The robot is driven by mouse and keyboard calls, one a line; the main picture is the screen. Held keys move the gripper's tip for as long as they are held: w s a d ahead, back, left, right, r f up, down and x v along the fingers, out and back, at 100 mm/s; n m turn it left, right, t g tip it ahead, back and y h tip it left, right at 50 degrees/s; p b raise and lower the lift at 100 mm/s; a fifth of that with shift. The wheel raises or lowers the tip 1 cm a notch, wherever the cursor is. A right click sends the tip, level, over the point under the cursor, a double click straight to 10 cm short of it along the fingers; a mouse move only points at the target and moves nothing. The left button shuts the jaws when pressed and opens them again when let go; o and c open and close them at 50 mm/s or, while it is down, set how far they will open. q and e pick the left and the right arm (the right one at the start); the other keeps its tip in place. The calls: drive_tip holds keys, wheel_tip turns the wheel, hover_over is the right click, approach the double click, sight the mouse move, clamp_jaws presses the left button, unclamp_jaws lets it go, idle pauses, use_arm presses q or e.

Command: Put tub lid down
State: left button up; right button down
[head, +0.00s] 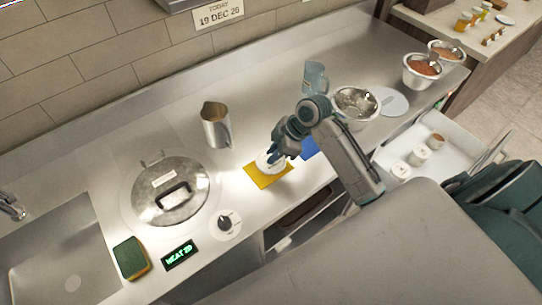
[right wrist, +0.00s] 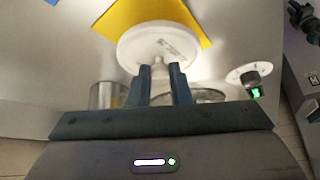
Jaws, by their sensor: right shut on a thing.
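A round white tub lid (right wrist: 158,42) with dark lettering and a small knob is at my right gripper (head: 274,154). In the right wrist view my right gripper (right wrist: 164,84) has its two fingers shut on the knob. The lid (head: 263,166) is over the yellow mat (head: 269,182) on the steel counter; the mat (right wrist: 122,17) also shows behind it in the right wrist view. I cannot tell whether the lid touches the mat. My left gripper is not in view.
A steel jug (head: 216,127) and a large lidded pot (head: 172,192) stand to the left. A blue mat (head: 310,149) and steel bowl (head: 357,105) are to the right. An open drawer (head: 382,157) holds white tubs (head: 420,156).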

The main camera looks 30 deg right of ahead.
drive_tip(key=shift+w+a+f, duration=0.1)
drive_tip(key=shift+w+a, duration=0.15)
drive_tip(key=shift+a, duration=0.1)
wheel_tip(320, 180, down, 3)
drive_tip(key=shift+p, duration=1.1)
drive_tip(key=shift+f, duration=0.2)
drive_tip(key=shift+f, duration=0.1)
drive_tip(key=c, duration=1.3)
unclamp_jaws()
